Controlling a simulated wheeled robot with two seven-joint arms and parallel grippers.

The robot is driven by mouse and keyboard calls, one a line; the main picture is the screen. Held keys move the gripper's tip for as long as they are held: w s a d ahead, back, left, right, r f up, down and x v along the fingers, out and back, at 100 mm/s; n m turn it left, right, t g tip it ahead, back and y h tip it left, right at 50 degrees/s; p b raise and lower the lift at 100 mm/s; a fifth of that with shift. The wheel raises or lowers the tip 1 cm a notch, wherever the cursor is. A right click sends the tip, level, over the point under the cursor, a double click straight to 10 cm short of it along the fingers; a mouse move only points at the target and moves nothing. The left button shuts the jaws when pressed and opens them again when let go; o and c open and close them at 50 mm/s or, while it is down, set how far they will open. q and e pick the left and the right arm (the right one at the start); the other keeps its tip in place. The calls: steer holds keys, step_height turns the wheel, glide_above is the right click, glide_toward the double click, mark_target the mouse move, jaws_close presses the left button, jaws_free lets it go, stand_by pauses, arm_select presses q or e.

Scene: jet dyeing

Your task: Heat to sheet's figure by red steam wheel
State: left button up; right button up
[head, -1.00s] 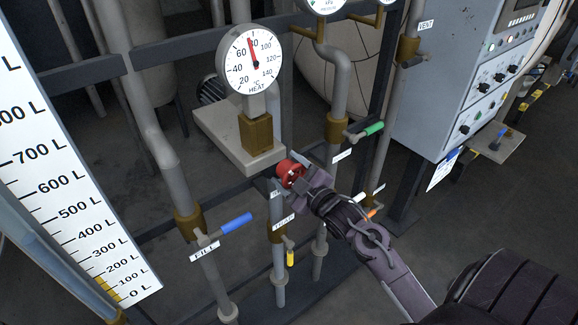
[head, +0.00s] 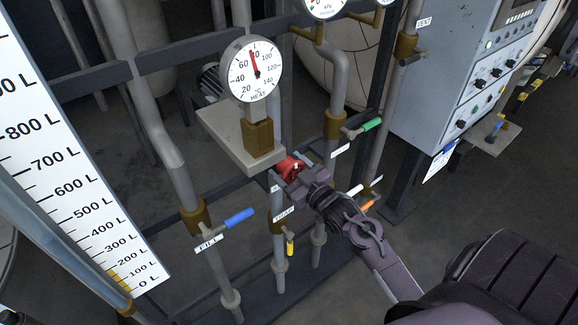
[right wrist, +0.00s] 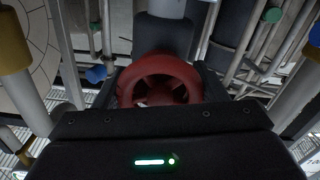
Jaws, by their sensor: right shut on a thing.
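The red steam wheel (head: 290,168) sits on the pipe below the heat gauge. My right gripper (head: 293,176) is shut on it; in the right wrist view the red wheel (right wrist: 160,82) shows its spokes, with the fingers at either side of its rim. The round white heat gauge (head: 251,70) has its red needle pointing close to the 80 mark. A white sheet (head: 440,164) hangs at the lower edge of the grey cabinet; its writing is too small to read. My left gripper is not in view.
A white litre scale (head: 75,180) stands at left. The grey control cabinet (head: 440,80) is at right.

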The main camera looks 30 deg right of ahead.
steer(key=shift+f, duration=0.15)
steer(key=o, duration=1)
steer(key=shift+s, duration=0.1)
steer(key=shift+s, duration=0.3)
steer(key=s, duration=0.2)
steer(key=s+b, duration=0.1)
steer(key=s, duration=0.1)
steer(key=s+b, duration=0.1)
steer(key=s, duration=0.2)
steer(key=shift+d, duration=0.3)
